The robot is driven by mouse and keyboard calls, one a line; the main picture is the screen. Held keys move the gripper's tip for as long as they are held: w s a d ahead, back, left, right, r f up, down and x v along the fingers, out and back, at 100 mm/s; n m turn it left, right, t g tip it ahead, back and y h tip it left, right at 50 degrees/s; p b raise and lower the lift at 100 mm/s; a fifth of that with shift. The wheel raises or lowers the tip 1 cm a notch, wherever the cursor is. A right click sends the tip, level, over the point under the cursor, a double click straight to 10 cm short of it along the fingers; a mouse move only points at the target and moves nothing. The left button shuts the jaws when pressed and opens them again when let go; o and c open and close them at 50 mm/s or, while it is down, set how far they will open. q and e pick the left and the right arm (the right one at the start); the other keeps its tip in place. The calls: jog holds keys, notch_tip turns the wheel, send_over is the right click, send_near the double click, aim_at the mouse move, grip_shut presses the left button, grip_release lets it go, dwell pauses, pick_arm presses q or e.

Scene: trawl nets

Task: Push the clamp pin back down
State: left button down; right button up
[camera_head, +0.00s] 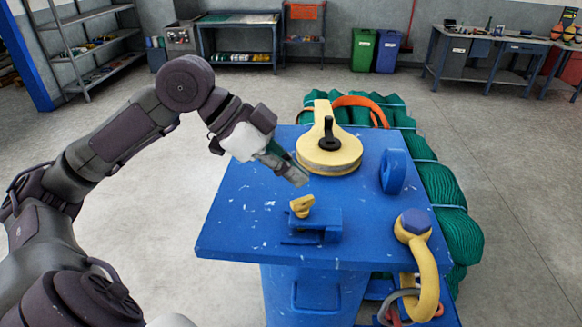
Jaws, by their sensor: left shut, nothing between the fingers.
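The clamp pin appears to be the small yellow piece (302,206) standing up from a blue clamp block (318,228) on the blue table, near its front left. It is tilted, and its lower end is hidden in the block. My left gripper (300,178) comes in from the left and is shut and empty. Its fingertips are just above and behind the yellow piece, apart from it as far as I can see. My right gripper does not show.
A yellow round drum with a black handle (328,135) stands behind on the blue table (240,215). A blue ring (392,172) and a yellow shackle (425,270) are on the right. A green net bundle (448,205) lies beyond.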

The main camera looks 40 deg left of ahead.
pick_arm(q)
jog(key=b+v, duration=0.3)
jog(key=v, duration=0.7)
jog(key=shift+r, duration=0.4)
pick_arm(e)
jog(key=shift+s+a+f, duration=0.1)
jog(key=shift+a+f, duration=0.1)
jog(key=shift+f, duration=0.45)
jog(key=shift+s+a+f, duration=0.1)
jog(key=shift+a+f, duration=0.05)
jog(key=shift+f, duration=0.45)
pick_arm(q)
jog(key=shift+w, duration=0.1)
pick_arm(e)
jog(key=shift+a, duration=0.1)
